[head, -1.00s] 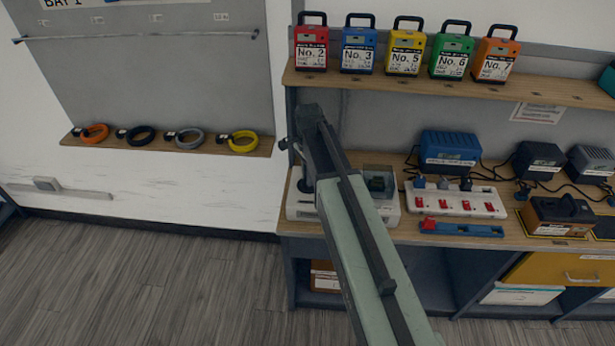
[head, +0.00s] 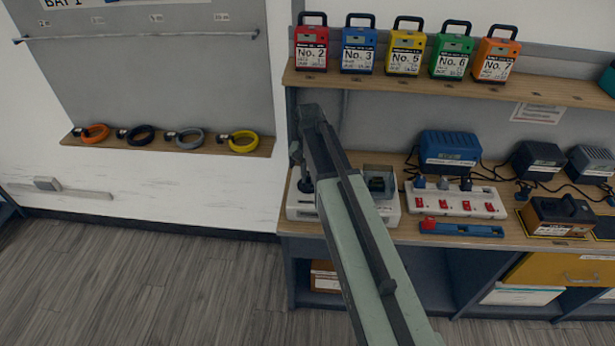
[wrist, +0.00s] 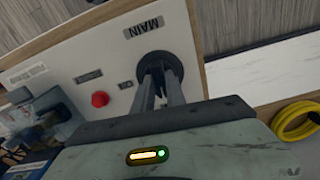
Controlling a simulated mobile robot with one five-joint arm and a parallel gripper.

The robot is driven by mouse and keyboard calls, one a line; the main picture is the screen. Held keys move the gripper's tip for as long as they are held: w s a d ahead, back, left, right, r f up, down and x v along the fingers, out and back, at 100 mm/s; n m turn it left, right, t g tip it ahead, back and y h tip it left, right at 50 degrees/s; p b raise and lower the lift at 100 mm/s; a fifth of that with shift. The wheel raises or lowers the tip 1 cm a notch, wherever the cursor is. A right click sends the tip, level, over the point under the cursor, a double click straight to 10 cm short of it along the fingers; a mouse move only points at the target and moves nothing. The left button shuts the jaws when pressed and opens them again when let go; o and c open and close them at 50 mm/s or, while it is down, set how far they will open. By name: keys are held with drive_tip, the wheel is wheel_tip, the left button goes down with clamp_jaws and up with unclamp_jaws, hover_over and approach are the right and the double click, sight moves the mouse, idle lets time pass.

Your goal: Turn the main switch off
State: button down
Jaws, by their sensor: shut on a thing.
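The main switch (wrist: 158,66) is a dark round rotary knob on a pale panel (wrist: 70,60), beside a label reading MAIN. In the wrist view my gripper (wrist: 160,88) has its two fingers closed on the knob, which hides part of it. A small label beside the knob seems to read ON. In the head view the pale switch box (head: 300,208) stands at the left end of the bench, with the dark knob (head: 305,186) on top. My arm covers part of the box there, and the fingertips are hard to make out.
A red button (wrist: 100,99) sits on the same panel. A clear-lidded part (head: 380,180) is right of my arm. A power strip (head: 455,200) and chargers (head: 450,150) stand further right. Numbered battery packs (head: 405,50) line the shelf above. The floor at left is clear.

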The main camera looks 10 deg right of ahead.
sight(308, 178)
drive_tip(key=shift+w+n, duration=0.15)
drive_tip(key=shift+n, duration=0.45)
drive_tip(key=c, duration=1.4)
unclamp_jaws()
drive_tip(key=shift+o, duration=0.2)
wheel_tip(308, 178, up, 8)
drive_tip(key=p, duration=0.8)
drive_tip(key=shift+f, duration=0.15)
